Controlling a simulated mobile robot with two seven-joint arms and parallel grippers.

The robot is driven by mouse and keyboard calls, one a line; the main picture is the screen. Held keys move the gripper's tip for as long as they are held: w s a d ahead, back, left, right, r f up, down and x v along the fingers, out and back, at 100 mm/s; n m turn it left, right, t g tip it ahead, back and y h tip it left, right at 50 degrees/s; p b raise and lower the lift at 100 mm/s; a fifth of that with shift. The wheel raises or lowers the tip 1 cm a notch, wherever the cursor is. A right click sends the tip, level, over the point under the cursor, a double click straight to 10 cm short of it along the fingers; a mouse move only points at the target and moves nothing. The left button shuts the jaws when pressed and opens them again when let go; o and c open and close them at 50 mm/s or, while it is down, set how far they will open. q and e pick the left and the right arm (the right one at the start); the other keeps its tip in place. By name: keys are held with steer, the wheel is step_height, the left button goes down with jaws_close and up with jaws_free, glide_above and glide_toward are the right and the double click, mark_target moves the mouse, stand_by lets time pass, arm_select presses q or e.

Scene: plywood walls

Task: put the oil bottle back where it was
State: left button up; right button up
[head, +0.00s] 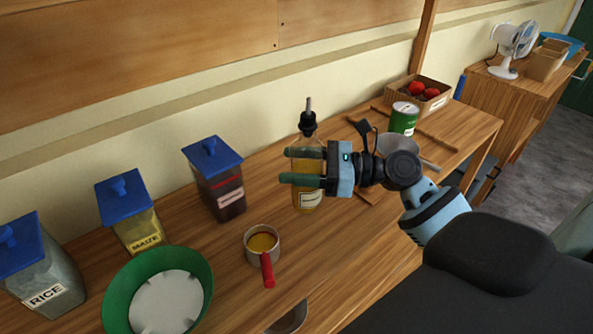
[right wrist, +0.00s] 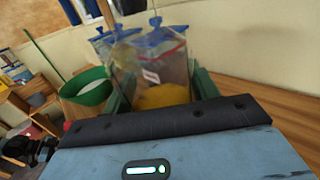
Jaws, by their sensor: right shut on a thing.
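The oil bottle (head: 304,204) is clear, with yellow oil, a pale label and a black pouring spout. It stands near upright right of the middle in the head view. My right gripper (head: 290,166) comes from the right and is shut on its body, one finger above the other in the picture. In the right wrist view the bottle's yellow oil (right wrist: 163,95) shows between the fingers. I cannot tell whether its base touches the table. My left gripper is not in view.
On the wooden table (head: 215,265) are blue-lidded jars (head: 222,190), a red-handled cup (head: 262,244) and a green bowl (head: 113,290) at left. Thin wooden strips (head: 433,138), a green can (head: 404,118), a grey bowl (head: 398,143) and a box with red things (head: 421,90) are right.

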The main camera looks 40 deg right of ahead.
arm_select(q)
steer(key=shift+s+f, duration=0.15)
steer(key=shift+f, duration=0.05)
arm_select(e)
steer(key=shift+f, duration=0.7)
steer(key=shift+f, duration=0.15)
steer(key=o, duration=1.4)
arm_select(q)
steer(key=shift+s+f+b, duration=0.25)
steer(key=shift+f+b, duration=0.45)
arm_select(e)
steer(key=v, duration=1.2)
